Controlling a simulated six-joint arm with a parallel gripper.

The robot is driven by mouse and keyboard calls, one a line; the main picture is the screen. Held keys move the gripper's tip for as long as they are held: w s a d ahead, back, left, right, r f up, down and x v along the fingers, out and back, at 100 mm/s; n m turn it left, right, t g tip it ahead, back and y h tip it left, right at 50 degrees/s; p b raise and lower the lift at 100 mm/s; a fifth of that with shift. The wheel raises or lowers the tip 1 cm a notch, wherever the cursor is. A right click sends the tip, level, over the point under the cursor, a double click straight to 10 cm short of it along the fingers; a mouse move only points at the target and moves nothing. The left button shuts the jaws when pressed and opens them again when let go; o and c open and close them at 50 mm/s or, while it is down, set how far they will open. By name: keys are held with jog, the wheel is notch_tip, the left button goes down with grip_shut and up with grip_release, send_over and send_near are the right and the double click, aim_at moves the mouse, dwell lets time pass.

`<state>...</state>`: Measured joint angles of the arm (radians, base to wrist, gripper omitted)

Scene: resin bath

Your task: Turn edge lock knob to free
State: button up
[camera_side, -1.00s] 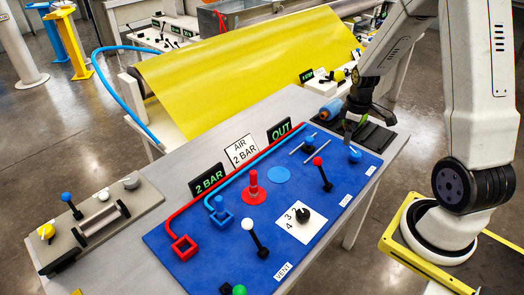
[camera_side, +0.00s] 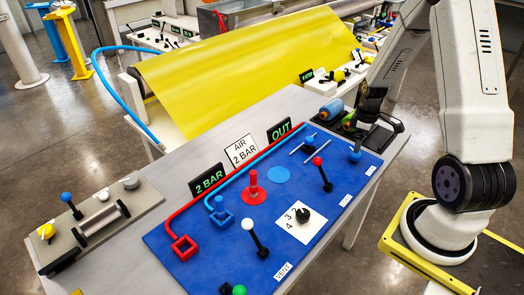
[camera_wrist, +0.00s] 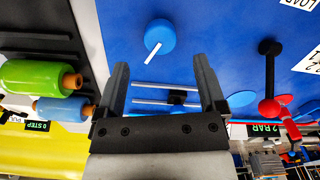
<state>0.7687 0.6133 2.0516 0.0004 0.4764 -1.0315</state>
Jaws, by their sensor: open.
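A round blue knob (camera_wrist: 153,38) with a white pointer line shows on the blue panel in the wrist view, ahead of my fingertips. No label names it, but it looks like the edge lock knob. The pointer runs slantwise from its middle towards the lower left. My gripper (camera_wrist: 160,64) is open and empty, its two black fingers spread wider than the knob. In the side view the knob (camera_side: 355,157) sits at the panel's far right corner, partly hidden by my gripper (camera_side: 359,142) just above it. I cannot tell the exact gap.
A blue roller (camera_wrist: 62,108) and a green roller (camera_wrist: 40,76) lie beside the panel. Two metal rails (camera_wrist: 165,93) with a blue-topped slider are close to the knob. A red-knobbed lever (camera_side: 318,162) rises from the blue panel (camera_side: 285,230).

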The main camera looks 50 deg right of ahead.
aim_at(355, 157)
jog(key=shift+f, duration=2.4)
grip_shut()
